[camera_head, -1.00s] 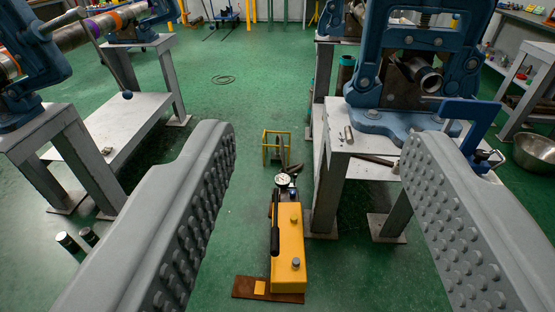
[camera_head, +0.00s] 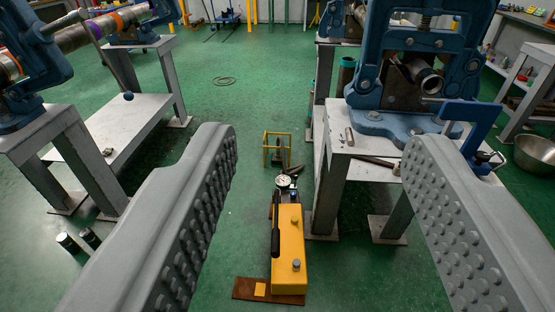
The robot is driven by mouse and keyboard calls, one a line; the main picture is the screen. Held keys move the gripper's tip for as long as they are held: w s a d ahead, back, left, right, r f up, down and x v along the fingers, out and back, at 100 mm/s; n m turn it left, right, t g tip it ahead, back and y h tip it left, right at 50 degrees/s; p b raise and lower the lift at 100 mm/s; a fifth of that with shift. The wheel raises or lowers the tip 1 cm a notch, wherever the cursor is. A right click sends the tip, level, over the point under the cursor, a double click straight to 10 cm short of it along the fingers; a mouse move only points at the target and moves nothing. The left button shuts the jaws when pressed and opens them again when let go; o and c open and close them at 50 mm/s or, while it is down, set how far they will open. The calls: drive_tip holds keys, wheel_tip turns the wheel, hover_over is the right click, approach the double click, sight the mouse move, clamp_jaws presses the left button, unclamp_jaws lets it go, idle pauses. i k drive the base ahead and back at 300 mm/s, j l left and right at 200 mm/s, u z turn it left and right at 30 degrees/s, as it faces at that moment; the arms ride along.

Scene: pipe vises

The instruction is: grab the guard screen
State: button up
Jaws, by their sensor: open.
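My gripper (camera_head: 325,145) is open and empty, its two grey studded fingers wide apart above the floor. No thing is clearly a guard screen. A flat blue panel (camera_head: 468,112) stands at the right edge of the right-hand steel table, just beyond the right fingertip, which hides part of what lies below it. A small yellow frame (camera_head: 277,150) stands on the green floor, in the gap between the fingers and farther away. I cannot tell which of these is the guard screen. Neither is held.
A yellow hand pump (camera_head: 289,245) with a gauge stands on the floor between the fingers. A blue pipe vise (camera_head: 378,122) sits on the right table (camera_head: 330,195). Another table (camera_head: 105,125) and a clamped pipe are at left. A metal bowl (camera_head: 537,153) is far right.

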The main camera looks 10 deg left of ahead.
sight(272, 154)
drive_tip(key=i+j+u, duration=0.75)
drive_tip(key=i+j, duration=0.2)
drive_tip(key=i, duration=0.25)
drive_tip(key=i+j+u, duration=0.15)
drive_tip(key=i, duration=0.2)
drive_tip(key=i+z, duration=0.35)
drive_tip(key=i, duration=0.25)
drive_tip(key=i+z, duration=0.35)
drive_tip(key=i, duration=0.25)
drive_tip(key=i+l+u, duration=0.15)
drive_tip(key=i, duration=0.2)
drive_tip(key=i+l+u, duration=0.1)
drive_tip(key=i, duration=0.3)
drive_tip(key=i+l+u, duration=0.15)
drive_tip(key=i, duration=0.2)
